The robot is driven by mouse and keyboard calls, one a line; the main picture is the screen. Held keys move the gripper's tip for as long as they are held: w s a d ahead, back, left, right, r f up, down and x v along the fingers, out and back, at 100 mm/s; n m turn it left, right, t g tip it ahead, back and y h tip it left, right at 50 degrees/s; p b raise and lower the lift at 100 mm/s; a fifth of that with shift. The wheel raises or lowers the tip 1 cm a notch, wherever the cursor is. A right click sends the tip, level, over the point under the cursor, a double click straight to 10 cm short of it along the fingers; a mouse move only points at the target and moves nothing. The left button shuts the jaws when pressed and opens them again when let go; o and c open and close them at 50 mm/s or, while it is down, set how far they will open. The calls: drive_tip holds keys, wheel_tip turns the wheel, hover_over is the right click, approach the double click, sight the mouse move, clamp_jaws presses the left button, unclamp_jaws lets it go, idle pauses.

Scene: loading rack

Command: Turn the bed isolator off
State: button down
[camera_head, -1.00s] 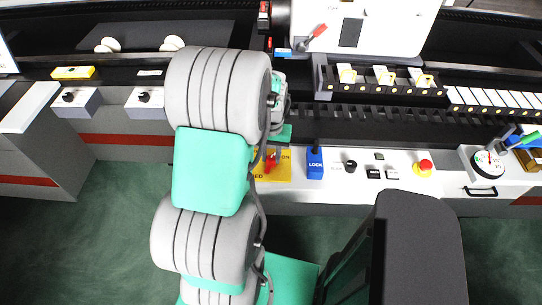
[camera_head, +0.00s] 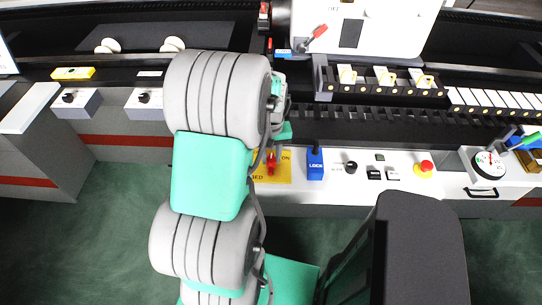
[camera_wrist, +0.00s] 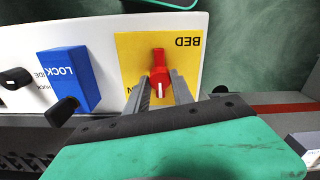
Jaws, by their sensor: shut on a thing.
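The bed isolator is a red rotary handle (camera_wrist: 160,72) on a yellow plate (camera_wrist: 188,50) marked BED, in the wrist view. The handle's white line points toward my gripper. My gripper (camera_wrist: 162,90) is shut on the handle, with one grey finger on each side of it. In the head view the red handle (camera_head: 271,164) and yellow plate (camera_head: 284,171) show just right of my arm, with ON readable at the plate's upper right. My arm hides the plate's left part and most of my gripper there.
A blue LOCK block (camera_head: 315,165) with a dark lever stands just right of the plate. Farther right on the white panel are a black knob (camera_head: 350,167), small buttons and a red emergency button (camera_head: 426,166). A round dial (camera_head: 488,164) is at far right.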

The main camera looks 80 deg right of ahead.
sight(271, 159)
drive_tip(key=c, duration=1.1)
unclamp_jaws()
wheel_tip(271, 159, up, 8)
drive_tip(key=shift+f+b, duration=0.1)
drive_tip(key=shift+b, duration=0.35)
